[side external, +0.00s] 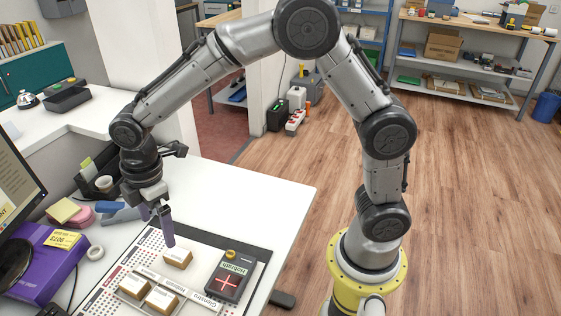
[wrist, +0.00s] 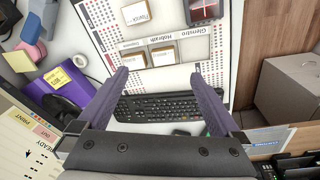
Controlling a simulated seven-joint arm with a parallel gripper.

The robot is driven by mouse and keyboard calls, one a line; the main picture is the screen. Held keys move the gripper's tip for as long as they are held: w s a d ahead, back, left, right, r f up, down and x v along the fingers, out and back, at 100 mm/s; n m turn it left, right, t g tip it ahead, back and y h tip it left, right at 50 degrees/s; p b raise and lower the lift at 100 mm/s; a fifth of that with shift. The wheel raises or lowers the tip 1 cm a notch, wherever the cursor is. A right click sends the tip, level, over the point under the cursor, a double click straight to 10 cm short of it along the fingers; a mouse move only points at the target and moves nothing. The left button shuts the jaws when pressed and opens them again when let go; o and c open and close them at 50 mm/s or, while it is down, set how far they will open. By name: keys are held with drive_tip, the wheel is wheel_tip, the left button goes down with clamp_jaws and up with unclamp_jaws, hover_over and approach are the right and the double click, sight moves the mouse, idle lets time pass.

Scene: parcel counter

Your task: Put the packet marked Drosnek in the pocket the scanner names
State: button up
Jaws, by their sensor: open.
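A tan packet with a white label (side external: 178,257) lies loose on the board; it also shows at the top of the wrist view (wrist: 136,13). Its printed name is too small to read surely. The dark scanner (side external: 240,264) lies to its right, with a screen that seems to read Hobrath and a red cross. A row of labelled pockets (wrist: 195,49) lies in front; the Glenstro one looks empty. The Hobrath pocket holds a packet (wrist: 162,55), and the third pocket holds another (wrist: 133,61). My gripper (side external: 158,228) is open and empty, above the board, left of the loose packet.
A keyboard (wrist: 165,106) lies beyond the board's edge in the wrist view. A purple box (side external: 46,262), a tape roll (side external: 95,253) and a monitor (side external: 22,185) crowd the left. The white counter (side external: 240,195) behind the board is clear. A cardboard box (wrist: 285,88) stands off to the right.

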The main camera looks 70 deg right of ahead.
drive_tip(key=s+d+r+m+t, duration=0.2)
drive_tip(key=s+d+r+m, duration=0.6)
drive_tip(key=s+d+r, duration=0.3)
drive_tip(key=s+d+m+t, duration=0.1)
drive_tip(key=s+d+m, duration=0.1)
drive_tip(key=s, duration=0.4)
drive_tip(key=s+d+m+t, duration=0.1)
drive_tip(key=s+d+m, duration=0.2)
drive_tip(key=s, duration=0.3)
drive_tip(key=shift+s+m, duration=0.35)
drive_tip(key=shift+m, duration=0.35)
drive_tip(key=shift+r, duration=0.1)
